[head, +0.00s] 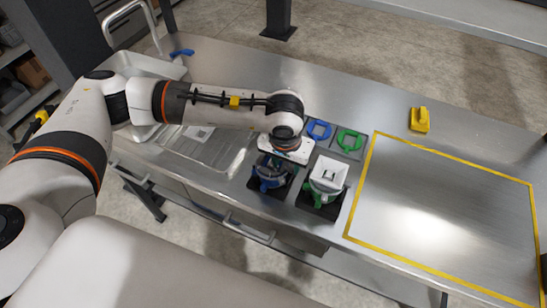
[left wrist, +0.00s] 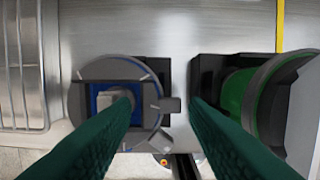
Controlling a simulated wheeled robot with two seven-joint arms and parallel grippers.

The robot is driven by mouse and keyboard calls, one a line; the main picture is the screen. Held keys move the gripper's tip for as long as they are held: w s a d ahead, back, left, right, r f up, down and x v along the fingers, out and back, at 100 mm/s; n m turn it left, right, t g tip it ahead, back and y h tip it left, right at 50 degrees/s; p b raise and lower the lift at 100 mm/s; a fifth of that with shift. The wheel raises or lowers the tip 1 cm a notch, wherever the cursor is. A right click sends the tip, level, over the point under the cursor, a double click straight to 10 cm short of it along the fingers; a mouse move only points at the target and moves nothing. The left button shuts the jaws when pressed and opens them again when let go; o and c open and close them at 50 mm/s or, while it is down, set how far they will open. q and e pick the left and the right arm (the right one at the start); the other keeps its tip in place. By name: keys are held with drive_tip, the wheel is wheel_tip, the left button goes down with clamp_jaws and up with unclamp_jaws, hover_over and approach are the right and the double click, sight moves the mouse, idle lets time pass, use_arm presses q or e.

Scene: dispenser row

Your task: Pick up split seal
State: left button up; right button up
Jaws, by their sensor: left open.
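I cannot tell for certain which part is the split seal. A blue ring-like piece (head: 319,129) and a green one (head: 350,140) lie at the back of the dispenser row. In front stand a dark dispenser with blue parts (head: 268,172) and a white-topped one with green parts (head: 328,174). My left gripper (head: 282,158) hangs over the blue dispenser; its fingers are hidden in the head view. In the left wrist view its green fingers (left wrist: 161,104) are apart, above the round grey top with a blue centre (left wrist: 126,70), with nothing held between them.
A sink with a drainer (head: 208,147) lies left of the row. A yellow-taped area (head: 440,210) on the steel counter at right is empty. A yellow object (head: 419,120) stands behind it. A blue object (head: 181,53) lies at the far left.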

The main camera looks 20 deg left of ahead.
sight(287, 169)
use_arm(q)
drive_tip(key=shift+f, duration=0.2)
drive_tip(key=shift+w, duration=0.1)
drive_tip(key=c, duration=0.6)
drive_tip(key=shift+c, duration=0.2)
use_arm(e)
drive_tip(key=shift+s, duration=0.75)
use_arm(q)
drive_tip(key=shift+r, duration=0.1)
use_arm(e)
drive_tip(key=shift+a+f, duration=0.1)
